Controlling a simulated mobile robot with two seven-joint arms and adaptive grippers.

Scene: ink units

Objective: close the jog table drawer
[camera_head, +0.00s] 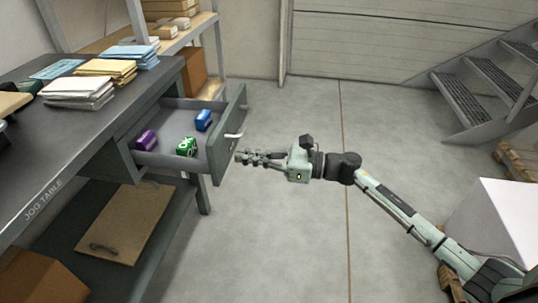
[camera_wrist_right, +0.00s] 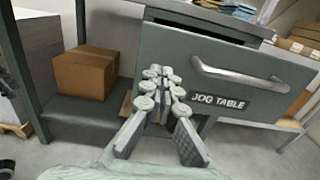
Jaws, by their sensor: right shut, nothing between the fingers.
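The jog table (camera_head: 60,140) is a dark grey table at the left of the head view, with its name on the front edge. Its drawer (camera_head: 222,150) stands pulled out and holds a purple, a green and a blue ink unit. The drawer front fills much of the right wrist view, with a light bar handle (camera_wrist_right: 240,76) and a "JOG TABLE" label. My right gripper (camera_head: 240,156) is shut and empty, its fingertips pointing at the drawer front, beside the handle. I cannot tell whether they touch it. My left gripper is not in view.
Paper stacks (camera_head: 80,88) lie on the tabletop. A board with a handle (camera_head: 125,225) and a cardboard box (camera_head: 40,278) are on the lower shelf. Metal stairs (camera_head: 480,80) and a white block (camera_head: 495,215) stand at right. The floor between is clear.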

